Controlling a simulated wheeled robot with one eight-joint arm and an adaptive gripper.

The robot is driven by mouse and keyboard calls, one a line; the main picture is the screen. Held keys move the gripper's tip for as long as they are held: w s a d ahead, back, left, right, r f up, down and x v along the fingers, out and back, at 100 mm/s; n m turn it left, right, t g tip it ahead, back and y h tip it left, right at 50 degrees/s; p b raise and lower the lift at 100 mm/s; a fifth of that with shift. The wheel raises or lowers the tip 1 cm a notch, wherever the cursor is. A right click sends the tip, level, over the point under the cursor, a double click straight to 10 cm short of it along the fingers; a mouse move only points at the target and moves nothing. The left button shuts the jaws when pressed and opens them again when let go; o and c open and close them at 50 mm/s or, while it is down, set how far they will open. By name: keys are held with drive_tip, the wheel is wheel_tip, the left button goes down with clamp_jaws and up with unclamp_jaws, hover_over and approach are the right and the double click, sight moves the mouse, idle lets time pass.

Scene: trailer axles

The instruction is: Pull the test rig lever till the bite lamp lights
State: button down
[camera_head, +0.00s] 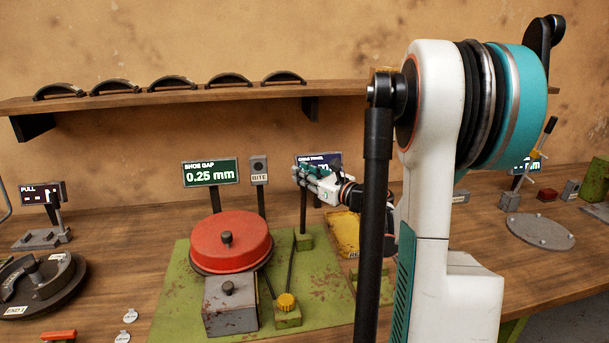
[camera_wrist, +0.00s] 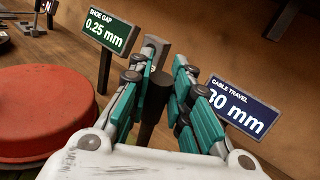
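The test rig has a red drum (camera_head: 230,242) on a green plate (camera_head: 180,300). A thin dark rod (camera_head: 291,262) rises beside the drum; I cannot tell for sure that it is the lever. The bite lamp (camera_head: 258,166), a grey box labelled BITE, looks unlit. The shoe gap display (camera_head: 210,173) reads 0.25 mm. My gripper (camera_head: 299,174) is above the plate, right of the lamp. In the wrist view its fingers (camera_wrist: 158,70) are apart, with a dark upright bar (camera_wrist: 151,112) between or behind them. Contact cannot be told.
The cable travel display (camera_wrist: 239,108) stands right of my gripper, its reading partly covered by a finger. A yellow knob (camera_head: 286,302) and a grey block (camera_head: 230,303) sit before the drum. A shelf (camera_head: 130,101) with curved shoes runs along the wall.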

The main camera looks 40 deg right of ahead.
drive_tip(key=s+a+b, duration=0.1)
drive_tip(key=s+n+t+b, duration=0.1)
drive_tip(key=s, duration=0.1)
drive_tip(key=shift+a+f, duration=0.35)
drive_tip(key=shift+f, duration=0.05)
drive_tip(key=c, duration=1.4)
unclamp_jaws()
drive_tip(key=shift+w, duration=0.1)
drive_tip(key=shift+c, duration=0.2)
drive_tip(key=s+f, duration=0.1)
drive_tip(key=s, duration=1.1)
drive_tip(key=shift+d+f, duration=0.2)
